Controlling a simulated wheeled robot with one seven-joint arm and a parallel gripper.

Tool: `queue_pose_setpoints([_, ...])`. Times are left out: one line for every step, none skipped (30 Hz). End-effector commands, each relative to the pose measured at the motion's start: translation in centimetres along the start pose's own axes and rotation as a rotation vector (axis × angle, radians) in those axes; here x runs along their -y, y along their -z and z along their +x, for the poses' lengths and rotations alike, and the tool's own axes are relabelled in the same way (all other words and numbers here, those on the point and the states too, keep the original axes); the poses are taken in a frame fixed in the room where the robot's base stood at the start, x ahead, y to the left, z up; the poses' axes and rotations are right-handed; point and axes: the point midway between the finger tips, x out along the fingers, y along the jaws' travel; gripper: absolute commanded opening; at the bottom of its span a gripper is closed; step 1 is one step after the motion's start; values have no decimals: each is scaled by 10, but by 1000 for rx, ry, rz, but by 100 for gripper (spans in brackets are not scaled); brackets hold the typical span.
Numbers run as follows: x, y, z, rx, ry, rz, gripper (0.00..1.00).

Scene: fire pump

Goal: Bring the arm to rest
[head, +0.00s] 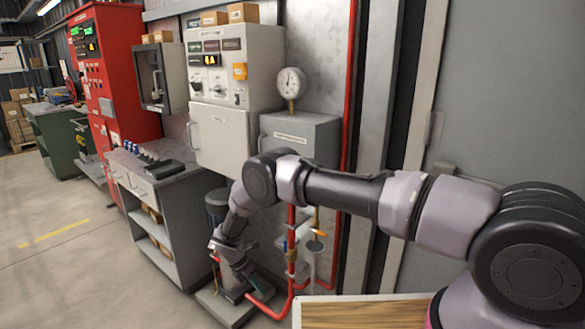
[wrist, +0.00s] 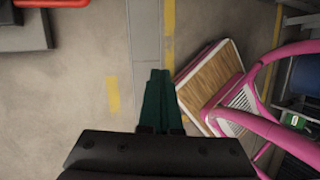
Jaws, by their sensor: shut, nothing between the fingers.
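My arm reaches from the right side of the head view across to the middle, then bends down. My gripper (head: 262,288) points down near the red pipes, low in front of the wall. In the wrist view my gripper (wrist: 158,75) shows as two dark green fingers lying together, with nothing between them. Bare floor shows beyond the fingertips.
A grey workbench (head: 165,185) with shelves stands left of my gripper. Red pipes (head: 291,255) and a grey box with a gauge (head: 291,84) are by the wall. A wood-topped surface (head: 360,314) is at the bottom. Floor (head: 70,270) at left is clear.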

Motion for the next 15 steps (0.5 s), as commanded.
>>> queue_pose_setpoints([-2, -8, -11, -7, -7, 25, 0])
queue_pose_setpoints([-2, -12, -17, -13, -10, 42, 0])
queue_pose_setpoints([-3, -18, -26, -20, -15, 66, 0])
queue_pose_setpoints([-3, -23, -33, -25, -19, 85, 0])
queue_pose_setpoints([-3, -29, -40, -31, -22, 107, 0])
queue_pose_setpoints([-3, -37, -50, -39, -28, 135, 0])
queue_pose_setpoints([-2, -43, -59, -46, -32, 158, 0])
queue_pose_setpoints([-2, -49, -68, -53, -37, 184, 0])
queue_pose_setpoints([-1, -59, -80, -64, -43, 220, 0])
queue_pose_setpoints([0, -68, -90, -73, -49, 249, 0])
queue_pose_setpoints([1, -76, -102, -82, -55, 281, 0])
queue_pose_setpoints([4, -90, -118, -97, -64, 329, 0])
queue_pose_setpoints([7, -100, -132, -109, -70, 369, 0])
queue_pose_setpoints([11, -112, -146, -121, -77, 412, 0])
queue_pose_setpoints([18, -129, -165, -140, -86, 475, 0])
